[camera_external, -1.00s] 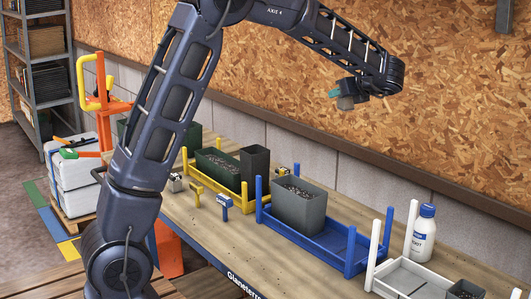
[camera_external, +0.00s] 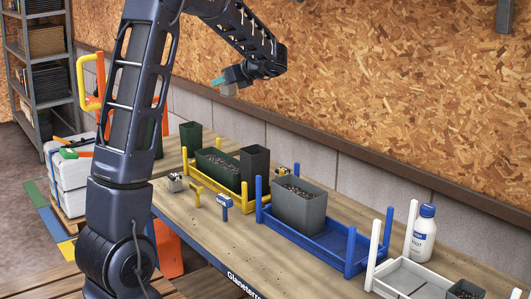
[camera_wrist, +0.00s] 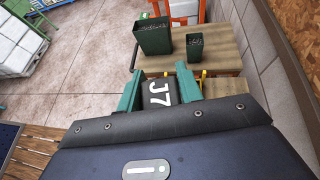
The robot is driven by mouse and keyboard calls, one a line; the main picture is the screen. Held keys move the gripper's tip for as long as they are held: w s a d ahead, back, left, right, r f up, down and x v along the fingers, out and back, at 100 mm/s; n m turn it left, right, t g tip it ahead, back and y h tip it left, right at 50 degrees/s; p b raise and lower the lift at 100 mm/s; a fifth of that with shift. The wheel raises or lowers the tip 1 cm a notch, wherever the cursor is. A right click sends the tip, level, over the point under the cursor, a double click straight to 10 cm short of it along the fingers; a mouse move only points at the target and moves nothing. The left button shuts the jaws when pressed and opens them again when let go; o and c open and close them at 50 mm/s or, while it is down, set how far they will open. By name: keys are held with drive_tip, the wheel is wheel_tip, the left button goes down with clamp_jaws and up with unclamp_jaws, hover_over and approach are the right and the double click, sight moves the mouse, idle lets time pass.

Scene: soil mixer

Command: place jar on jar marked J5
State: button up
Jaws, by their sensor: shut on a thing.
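My gripper (camera_external: 222,88) has teal fingers and is high above the bench, in front of the wood-chip wall. In the wrist view my gripper (camera_wrist: 161,94) is shut on a dark jar (camera_wrist: 159,92), whose top carries a white J7. The jar also shows as a small grey shape (camera_external: 229,90) below the fingers in the external view. No jar with a readable J5 mark shows in either view.
The bench (camera_external: 255,243) holds a yellow tray (camera_external: 221,185) with dark planters, a blue tray (camera_external: 329,252) with a grey soil box (camera_external: 297,211), a white tray (camera_external: 398,285) and a white bottle (camera_external: 424,234). Two green containers (camera_wrist: 153,40) stand ahead in the wrist view.

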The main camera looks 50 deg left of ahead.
drive_tip(key=s+a+n+g+h, duration=0.1)
drive_tip(key=s+a+n+g, duration=0.15)
drive_tip(key=s+a, duration=1.05)
drive_tip(key=f, duration=0.8)
drive_tip(key=s+d+f, duration=0.1)
drive_tip(key=f, duration=0.8)
drive_tip(key=s+d+f, duration=0.1)
drive_tip(key=f, duration=0.7)
drive_tip(key=shift+f, duration=0.2)
drive_tip(key=shift+d+f, duration=0.1)
drive_tip(key=shift+f, duration=0.05)
drive_tip(key=o, duration=1)
drive_tip(key=shift+r, duration=0.2)
drive_tip(key=v, duration=1.2)
